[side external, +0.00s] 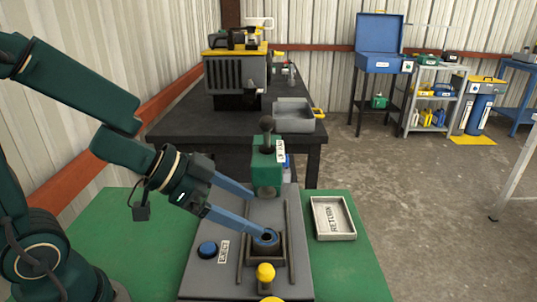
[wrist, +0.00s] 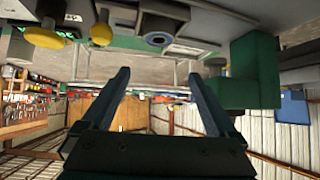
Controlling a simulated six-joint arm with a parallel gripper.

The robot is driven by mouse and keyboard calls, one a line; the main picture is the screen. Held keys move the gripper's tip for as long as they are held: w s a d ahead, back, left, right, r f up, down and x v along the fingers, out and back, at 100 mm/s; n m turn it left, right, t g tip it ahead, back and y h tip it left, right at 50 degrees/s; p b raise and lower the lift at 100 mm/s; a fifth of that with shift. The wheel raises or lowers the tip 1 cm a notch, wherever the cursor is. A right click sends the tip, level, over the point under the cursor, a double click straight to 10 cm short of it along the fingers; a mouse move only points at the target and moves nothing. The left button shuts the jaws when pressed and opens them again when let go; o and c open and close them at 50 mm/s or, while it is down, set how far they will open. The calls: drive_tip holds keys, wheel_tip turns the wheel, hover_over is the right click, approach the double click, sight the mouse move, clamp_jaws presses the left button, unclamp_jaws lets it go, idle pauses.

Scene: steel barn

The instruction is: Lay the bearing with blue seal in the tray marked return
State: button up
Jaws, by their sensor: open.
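The bearing with blue seal (side external: 266,238) sits in a dark holder on the grey press plate, its round face and centre hole upward. It also shows in the wrist view (wrist: 158,39), above and beyond the fingertips. My gripper (side external: 257,213) is open, its two blue-grey fingers spread and nothing between them. In the side view one fingertip overlaps the bearing's top; I cannot tell whether they touch. The wrist view shows both fingers (wrist: 161,75) apart. The tray marked return (side external: 343,217) is a shallow pale tray on the green bench, right of the press, and looks empty.
The green press head (side external: 266,165) with a dark knob stands behind the bearing. Yellow knobs (side external: 265,273) stand in front of it. A blue button (side external: 207,249) sits on the left of the plate. A dark table (side external: 180,125) with a grey bin (side external: 294,117) is behind.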

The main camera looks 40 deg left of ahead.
sight(265, 237)
drive_tip(key=shift+s+a+f+g, duration=0.1)
drive_tip(key=shift+s+f+g, duration=0.15)
drive_tip(key=shift+f, duration=0.25)
drive_tip(key=shift+s+f+g, duration=0.15)
drive_tip(key=shift+f+g, duration=0.1)
drive_tip(key=shift+f, duration=0.2)
drive_tip(key=shift+a+f, duration=0.1)
drive_tip(key=shift+f, duration=0.4)
drive_tip(key=shift+x, duration=2.45)
clamp_jaws()
